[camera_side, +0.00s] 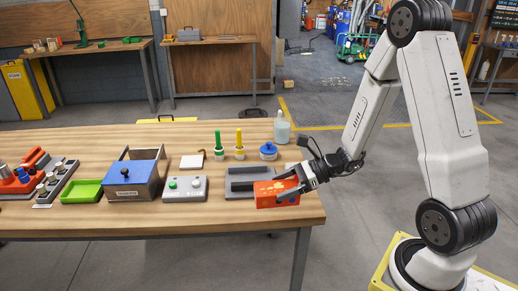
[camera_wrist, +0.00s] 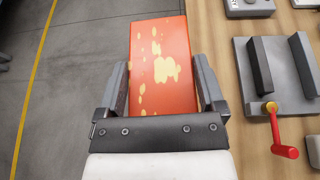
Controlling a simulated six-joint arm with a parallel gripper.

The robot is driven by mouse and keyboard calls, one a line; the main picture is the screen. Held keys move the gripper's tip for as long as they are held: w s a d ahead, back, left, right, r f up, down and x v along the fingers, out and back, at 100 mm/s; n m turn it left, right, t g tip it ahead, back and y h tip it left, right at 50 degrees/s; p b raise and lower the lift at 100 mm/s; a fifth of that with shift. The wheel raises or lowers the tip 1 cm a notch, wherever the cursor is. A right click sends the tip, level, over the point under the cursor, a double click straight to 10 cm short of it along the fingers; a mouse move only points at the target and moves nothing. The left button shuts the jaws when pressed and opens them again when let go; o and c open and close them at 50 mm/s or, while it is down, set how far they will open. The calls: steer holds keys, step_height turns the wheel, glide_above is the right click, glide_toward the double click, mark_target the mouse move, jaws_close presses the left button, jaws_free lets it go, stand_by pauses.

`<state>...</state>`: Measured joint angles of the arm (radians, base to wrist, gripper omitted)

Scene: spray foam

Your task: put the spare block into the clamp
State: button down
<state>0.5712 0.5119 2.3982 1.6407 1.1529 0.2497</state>
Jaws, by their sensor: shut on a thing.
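An orange-red block (camera_wrist: 160,50) with pale yellow spots sits between the fingers of my gripper (camera_wrist: 162,85), which is shut on it. In the side view the block (camera_side: 270,195) is at the near right part of the table, in front of the clamp, and my gripper (camera_side: 288,187) reaches it from the right. I cannot tell whether the block touches the table. The grey clamp (camera_side: 238,186) is partly hidden behind the block. In the wrist view the clamp (camera_wrist: 283,98) lies to the right, with two dark jaws, an empty gap and a red handle (camera_wrist: 288,135).
Behind are a green bottle (camera_side: 218,142), a yellow one (camera_side: 239,142), a blue-lidded pot (camera_side: 268,152) and a pale bottle (camera_side: 281,128).

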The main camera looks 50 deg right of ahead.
steer(key=w+d+r, duration=0.1)
steer(key=w+d, duration=0.6)
steer(key=d, duration=0.2)
steer(key=shift+w+d+r+m+h, duration=0.25)
steer(key=shift+w+m+h, duration=0.05)
steer(key=shift+w, duration=0.05)
glide_above(253, 179)
steer(key=shift+s+a+f, duration=0.1)
steer(key=shift+s+f, duration=0.05)
steer(key=shift+f, duration=2.2)
steer(key=shift+s+f, duration=0.1)
steer(key=shift+f, duration=2.2)
steer(key=shift+w+f, duration=0.1)
steer(key=shift+w+f, duration=0.1)
steer(key=shift+f, duration=1.6)
steer(key=shift+f, duration=0.1)
